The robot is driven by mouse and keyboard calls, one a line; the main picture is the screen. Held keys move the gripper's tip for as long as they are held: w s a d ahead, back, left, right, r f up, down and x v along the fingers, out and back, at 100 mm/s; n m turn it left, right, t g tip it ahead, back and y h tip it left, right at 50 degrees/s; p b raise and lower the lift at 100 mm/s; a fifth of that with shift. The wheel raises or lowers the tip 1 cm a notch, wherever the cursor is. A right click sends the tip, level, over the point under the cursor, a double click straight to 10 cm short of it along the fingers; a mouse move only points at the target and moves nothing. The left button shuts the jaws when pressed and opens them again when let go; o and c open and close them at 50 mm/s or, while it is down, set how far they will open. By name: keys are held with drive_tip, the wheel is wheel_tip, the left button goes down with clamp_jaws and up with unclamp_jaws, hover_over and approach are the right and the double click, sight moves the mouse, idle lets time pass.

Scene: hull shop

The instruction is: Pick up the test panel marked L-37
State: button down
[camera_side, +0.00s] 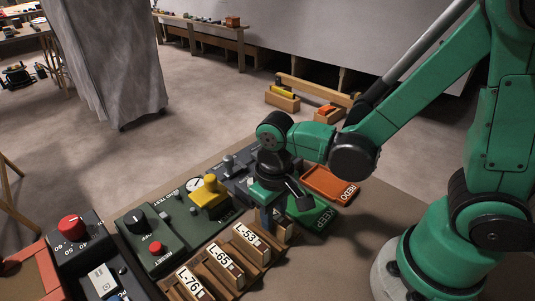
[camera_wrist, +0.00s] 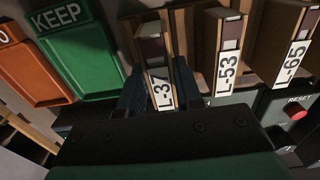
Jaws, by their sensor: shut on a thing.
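The test panel marked L-37 (camera_wrist: 162,93) is between the two fingers of my gripper (camera_wrist: 158,88) in the wrist view, its label facing the camera. The fingers are shut on it. In the side view my gripper (camera_side: 268,217) points down at the far end of the row of wooden holders, and the L-37 label is hidden there. I cannot tell whether the panel is clear of its holder. The panels L-53 (camera_wrist: 228,72) and L-65 (camera_wrist: 290,62) stand beside it in their own holders.
The L-76 panel (camera_side: 189,283) stands at the near end of the row. A green KEEP tray (camera_wrist: 72,50) and an orange REDO tray (camera_side: 331,185) lie beyond my gripper. Control boxes with knobs, such as the green one (camera_side: 165,230), stand left of the row.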

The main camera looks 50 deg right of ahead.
drive_tip(key=shift+r, duration=3.15)
